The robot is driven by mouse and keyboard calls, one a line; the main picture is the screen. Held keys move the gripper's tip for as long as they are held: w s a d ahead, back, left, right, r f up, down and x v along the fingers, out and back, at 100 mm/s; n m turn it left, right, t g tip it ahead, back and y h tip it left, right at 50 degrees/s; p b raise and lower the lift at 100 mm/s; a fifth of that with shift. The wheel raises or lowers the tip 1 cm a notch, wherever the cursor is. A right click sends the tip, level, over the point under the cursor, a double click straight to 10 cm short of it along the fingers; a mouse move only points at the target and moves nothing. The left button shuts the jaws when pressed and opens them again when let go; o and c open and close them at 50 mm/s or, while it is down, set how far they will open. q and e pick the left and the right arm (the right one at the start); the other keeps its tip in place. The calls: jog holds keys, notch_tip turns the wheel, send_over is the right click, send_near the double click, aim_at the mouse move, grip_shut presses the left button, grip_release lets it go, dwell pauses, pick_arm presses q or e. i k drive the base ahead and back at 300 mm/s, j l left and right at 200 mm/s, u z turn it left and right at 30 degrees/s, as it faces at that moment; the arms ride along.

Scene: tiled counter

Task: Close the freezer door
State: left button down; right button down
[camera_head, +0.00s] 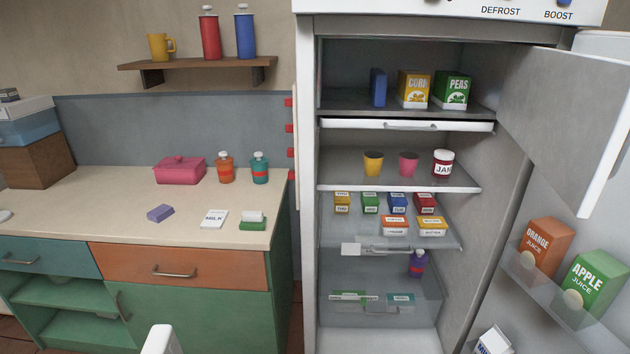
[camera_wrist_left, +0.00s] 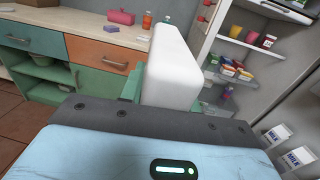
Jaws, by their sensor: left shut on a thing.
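The freezer door (camera_head: 565,115) stands wide open at the right of the head view, its grey inner face toward me and its white edge slanting down. The freezer compartment (camera_head: 345,98) behind it is open and holds a blue box (camera_head: 378,87), a yellow corn box (camera_head: 413,89) and a green peas box (camera_head: 451,90). My left gripper (camera_head: 161,340) shows only as a white tip at the bottom, far left of the door. In the left wrist view its white finger (camera_wrist_left: 175,65) is large. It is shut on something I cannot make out. My right gripper is in no view.
The lower fridge door (camera_head: 548,312) is also open, with orange and apple juice cartons (camera_head: 595,282) in its rack. Fridge shelves (camera_head: 455,182) hold cups, a jar and several small boxes. A counter (camera_head: 110,205) with drawers stands at left. Floor (camera_wrist_left: 35,125) shows beside the cabinets.

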aim_at(568, 112)
jog(key=z, duration=1.8)
